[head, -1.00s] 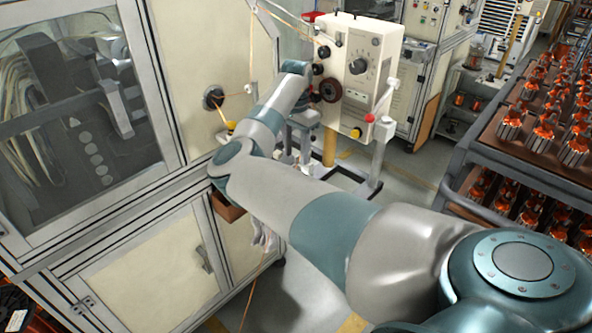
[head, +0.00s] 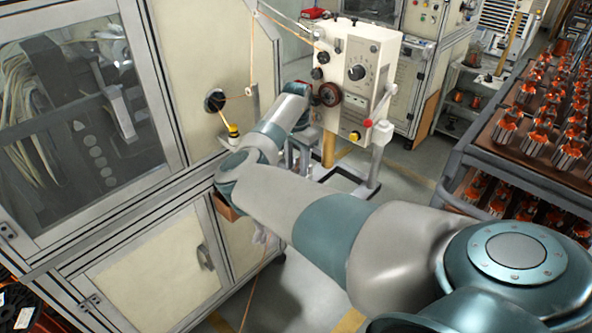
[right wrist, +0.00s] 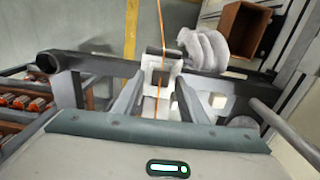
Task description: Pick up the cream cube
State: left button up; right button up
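In the right wrist view, my right gripper (right wrist: 158,102) points at a dark-framed stand with its two grey fingers apart. Pale blocky pieces (right wrist: 154,104) show between the fingers; I cannot tell whether one is the cream cube or whether a finger touches it. A small cream block (right wrist: 218,101) shows just right of the right finger and looks cube-like. In the head view my right forearm covers the fingertips and the cubes. My left gripper is in neither view.
The cream winding machine (head: 357,75) stands behind my right arm. A copper wire (right wrist: 161,30) crosses the wrist view. White gloves (right wrist: 207,46) and a brown box (right wrist: 242,32) lie beyond the stand. A rack of armatures (head: 520,165) stands at the right.

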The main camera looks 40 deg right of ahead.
grip_shut()
jog(key=shift+r, duration=0.15)
